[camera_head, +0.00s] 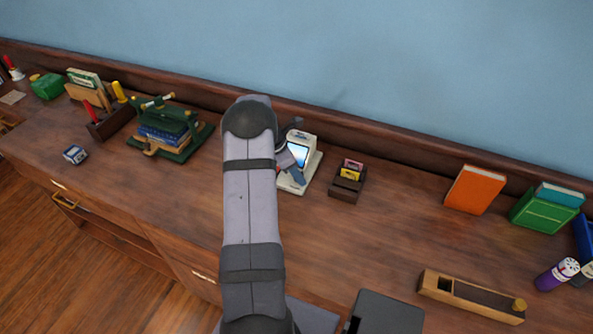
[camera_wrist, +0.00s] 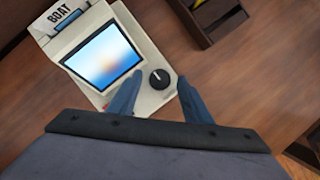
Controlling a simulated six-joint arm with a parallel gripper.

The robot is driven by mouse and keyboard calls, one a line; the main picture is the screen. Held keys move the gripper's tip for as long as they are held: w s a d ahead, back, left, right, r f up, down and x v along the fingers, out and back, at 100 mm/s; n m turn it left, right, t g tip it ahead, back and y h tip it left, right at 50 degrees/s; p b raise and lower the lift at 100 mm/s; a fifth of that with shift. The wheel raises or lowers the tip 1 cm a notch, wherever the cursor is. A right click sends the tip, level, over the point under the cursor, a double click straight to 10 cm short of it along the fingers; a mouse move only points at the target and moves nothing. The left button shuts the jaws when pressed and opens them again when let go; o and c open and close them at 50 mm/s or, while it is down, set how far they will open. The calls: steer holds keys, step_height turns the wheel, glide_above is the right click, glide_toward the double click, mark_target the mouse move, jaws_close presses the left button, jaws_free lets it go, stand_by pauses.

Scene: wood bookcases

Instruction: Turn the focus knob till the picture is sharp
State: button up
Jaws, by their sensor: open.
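The viewer (camera_head: 300,165) is a cream device with a lit screen, standing on the wooden counter near the back wall. In the wrist view its screen (camera_wrist: 103,57) shows a blurred blue and white picture with a faint orange patch. A label above the screen reads "BOAT". The focus knob (camera_wrist: 159,78) is round and black with a white mark, on the panel beside the screen. My gripper (camera_wrist: 159,84) is open, with one blue-grey finger on each side of the knob. I cannot tell whether either finger touches it. In the head view my arm hides part of the viewer's left side.
A dark wooden holder (camera_head: 347,184) with coloured slides stands just right of the viewer. A green press (camera_head: 171,135) with books is to the left. An orange book (camera_head: 474,190) and a long wooden box (camera_head: 471,297) are farther right. Counter between them is clear.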

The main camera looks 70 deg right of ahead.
steer(key=shift+d+f, duration=0.1)
steer(key=shift+f, duration=0.2)
steer(key=shift+c, duration=0.7)
steer(key=c, duration=0.9)
steer(key=shift+m, duration=0.4)
steer(key=m+y+b, duration=0.1)
steer(key=m, duration=0.1)
steer(key=m+g+y+b, duration=0.1)
steer(key=m, duration=0.2)
steer(key=shift+w+d+f+b, duration=0.1)
steer(key=shift+d+f+b, duration=0.1)
steer(key=shift+b, duration=0.15)
steer(key=shift+d+r+m+y+b, duration=0.15)
steer(key=shift+m+y+b, duration=0.65)
steer(key=shift+m, duration=1.3)
steer(key=shift+r+m, duration=0.1)
steer(key=shift+m, duration=0.2)
